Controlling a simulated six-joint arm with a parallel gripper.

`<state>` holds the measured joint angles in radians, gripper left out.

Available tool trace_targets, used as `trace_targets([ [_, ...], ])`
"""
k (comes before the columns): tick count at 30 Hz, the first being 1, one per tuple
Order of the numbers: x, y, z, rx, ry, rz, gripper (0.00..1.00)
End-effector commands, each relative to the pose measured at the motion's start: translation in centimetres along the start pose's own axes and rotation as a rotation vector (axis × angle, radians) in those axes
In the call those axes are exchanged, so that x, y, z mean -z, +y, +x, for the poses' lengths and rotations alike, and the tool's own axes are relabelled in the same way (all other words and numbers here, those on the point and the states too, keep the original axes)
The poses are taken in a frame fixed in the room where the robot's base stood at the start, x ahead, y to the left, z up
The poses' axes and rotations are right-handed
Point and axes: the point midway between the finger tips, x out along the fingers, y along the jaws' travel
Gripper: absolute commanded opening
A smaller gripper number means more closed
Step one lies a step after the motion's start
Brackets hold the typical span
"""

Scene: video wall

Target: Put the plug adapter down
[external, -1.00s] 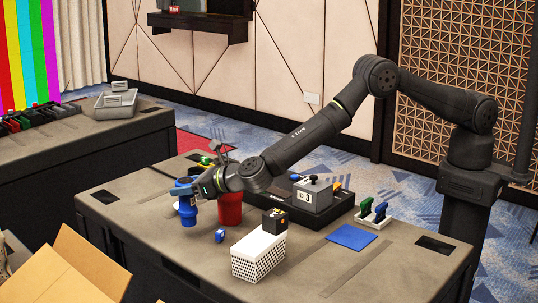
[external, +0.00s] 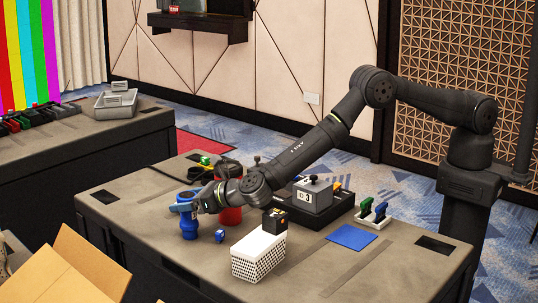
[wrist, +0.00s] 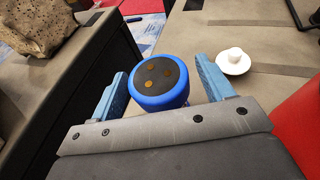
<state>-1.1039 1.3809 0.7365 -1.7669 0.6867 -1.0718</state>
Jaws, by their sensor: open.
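A blue cylinder (external: 189,228) stands upright on the table; the wrist view shows its dark round top with several coppery spots (wrist: 158,76). My gripper (external: 184,206) is at the cylinder's upper part. In the wrist view its two blue fingers (wrist: 161,66) are apart, one on each side of the cylinder, with a gap visible to the left. I cannot tell for certain which object is the plug adapter. A small blue item (external: 220,236) lies on the table in front of the red cylinder (external: 230,215).
A black tray (external: 335,217) holds a grey block (external: 312,195). A blue mat (external: 351,237) lies at right. A white disc with a knob (wrist: 233,62) is right of the fingers. An open carton (external: 85,265) stands front left.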

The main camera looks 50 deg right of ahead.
Motion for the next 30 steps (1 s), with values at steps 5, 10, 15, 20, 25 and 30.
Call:
trace_targets([
  [5,-0.3,0.0,-0.2,0.000,0.000,0.000,0.73],
  [10,-0.3,0.1,-1.9,0.000,0.000,-0.001,0.73],
  [15,-0.3,0.1,-4.8,-0.002,0.000,-0.002,0.73],
  [20,-0.3,0.1,-7.8,-0.002,-0.001,-0.002,0.73],
  [25,-0.3,0.1,-10.4,-0.001,-0.001,-0.001,0.73],
  [30,-0.3,0.0,-11.8,-0.001,-0.001,-0.001,0.73],
])
